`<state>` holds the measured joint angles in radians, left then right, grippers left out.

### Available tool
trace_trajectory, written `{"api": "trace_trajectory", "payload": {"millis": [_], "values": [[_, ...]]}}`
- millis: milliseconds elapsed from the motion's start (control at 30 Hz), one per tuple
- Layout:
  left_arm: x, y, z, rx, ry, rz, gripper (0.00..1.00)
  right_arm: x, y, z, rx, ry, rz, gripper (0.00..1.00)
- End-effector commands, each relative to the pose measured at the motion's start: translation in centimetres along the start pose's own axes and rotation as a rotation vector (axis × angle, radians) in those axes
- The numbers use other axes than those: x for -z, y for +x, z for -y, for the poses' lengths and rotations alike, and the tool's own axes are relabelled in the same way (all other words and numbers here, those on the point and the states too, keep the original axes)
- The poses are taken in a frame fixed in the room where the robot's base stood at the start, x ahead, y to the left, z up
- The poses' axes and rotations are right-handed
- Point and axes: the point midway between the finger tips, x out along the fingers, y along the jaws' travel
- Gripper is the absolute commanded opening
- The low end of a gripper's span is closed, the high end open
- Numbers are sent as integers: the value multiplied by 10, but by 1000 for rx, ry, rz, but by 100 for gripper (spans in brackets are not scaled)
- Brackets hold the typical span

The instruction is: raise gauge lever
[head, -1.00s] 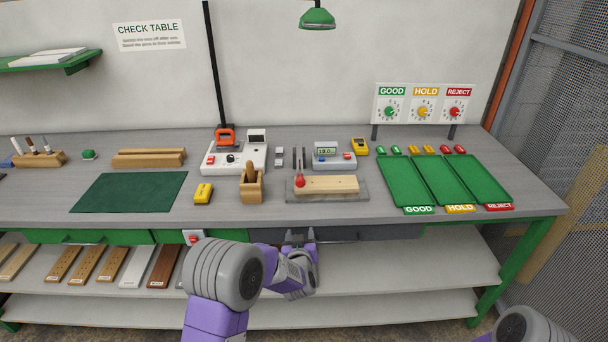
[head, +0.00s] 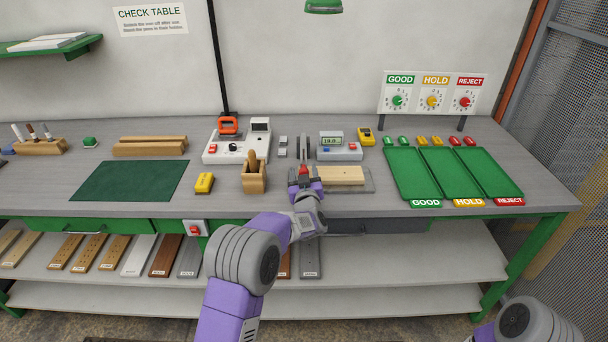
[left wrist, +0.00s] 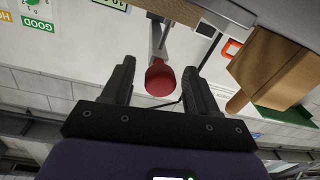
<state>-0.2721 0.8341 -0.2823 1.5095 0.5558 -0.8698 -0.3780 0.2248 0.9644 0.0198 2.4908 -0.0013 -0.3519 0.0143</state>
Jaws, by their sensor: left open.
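The gauge lever has a red knob (left wrist: 160,80) on a grey arm (left wrist: 158,38). In the head view the red knob (head: 303,171) is low at the left end of the gauge, partly hidden by my left gripper (head: 305,186). A wooden board (head: 342,175) lies on the gauge's grey base (head: 369,186). In the left wrist view my left gripper (left wrist: 156,82) is open, with the knob between its fingers and gaps visible on both sides. My right gripper is not in view; only part of my right arm shows at the lower right.
A wooden holder (head: 254,183) with a tool stands just left of the gauge; it shows large in the wrist view (left wrist: 275,68). A display box (head: 340,152) stands behind the gauge. Green trays (head: 411,191) lie to the right. A yellow device (head: 204,183) lies further left.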

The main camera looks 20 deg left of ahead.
Motion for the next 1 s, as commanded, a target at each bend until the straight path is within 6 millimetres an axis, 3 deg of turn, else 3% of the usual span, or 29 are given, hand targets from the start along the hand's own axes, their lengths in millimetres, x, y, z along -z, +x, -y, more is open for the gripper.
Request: {"api": "trace_trajectory", "payload": {"millis": [267, 667, 1000], "values": [[0, 2, 0, 0, 0, 1, 59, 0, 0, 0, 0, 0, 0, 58], [0, 1, 0, 0, 0, 1, 1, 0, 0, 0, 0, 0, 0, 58], [2, 2, 2, 4, 0, 6, 0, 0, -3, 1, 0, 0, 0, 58]]}}
